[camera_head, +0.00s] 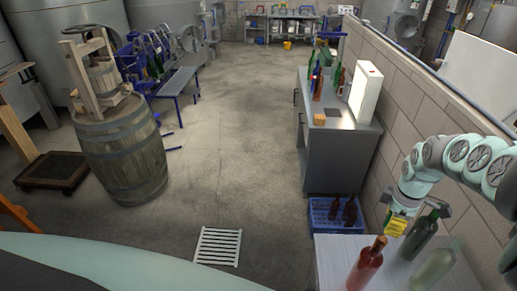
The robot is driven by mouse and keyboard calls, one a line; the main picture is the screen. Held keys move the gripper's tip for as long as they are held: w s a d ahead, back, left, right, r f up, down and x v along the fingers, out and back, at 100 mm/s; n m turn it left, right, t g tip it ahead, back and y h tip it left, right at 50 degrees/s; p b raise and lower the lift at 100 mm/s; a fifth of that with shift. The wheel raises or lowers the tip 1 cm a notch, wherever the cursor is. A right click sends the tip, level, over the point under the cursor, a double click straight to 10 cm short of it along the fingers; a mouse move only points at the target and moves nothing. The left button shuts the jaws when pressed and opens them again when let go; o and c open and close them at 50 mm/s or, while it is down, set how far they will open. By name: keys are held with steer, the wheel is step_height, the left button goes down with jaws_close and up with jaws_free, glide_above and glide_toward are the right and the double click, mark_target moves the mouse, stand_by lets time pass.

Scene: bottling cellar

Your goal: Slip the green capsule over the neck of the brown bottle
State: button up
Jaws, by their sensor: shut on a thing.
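My gripper (398,218) is at the right, above the near table, pointing down. It is shut on a small yellow-green piece (397,227), which I take for the capsule; its shape is hard to make out at this size. A reddish-brown bottle (366,267) with a brown neck stands upright on the near table, below and left of the gripper, apart from the held piece in the picture. A dark green bottle (420,238) stands right of the gripper. A pale green, see-through bottle (434,267) stands in front of it.
The near table (332,256) has bare room at its left. A blue crate (321,217) with several dark bottles sits behind it. A grey bench (342,157) beyond holds bottles and a white box (365,91). A barrel (122,156) stands left; a brick wall (405,105) runs along the right.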

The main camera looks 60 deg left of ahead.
steer(key=b, duration=0.4)
glide_above(382, 240)
steer(key=s, duration=0.1)
steer(key=shift+f, duration=2.35)
steer(key=shift+d+f, duration=0.1)
steer(key=shift+f, duration=0.15)
steer(key=shift+d, duration=0.1)
steer(key=shift+f+b, duration=1.45)
steer(key=shift+b, duration=0.35)
steer(key=shift+f+b, duration=0.3)
steer(key=shift+b, duration=0.05)
steer(key=shift+f+b, duration=0.65)
steer(key=o, duration=0.7)
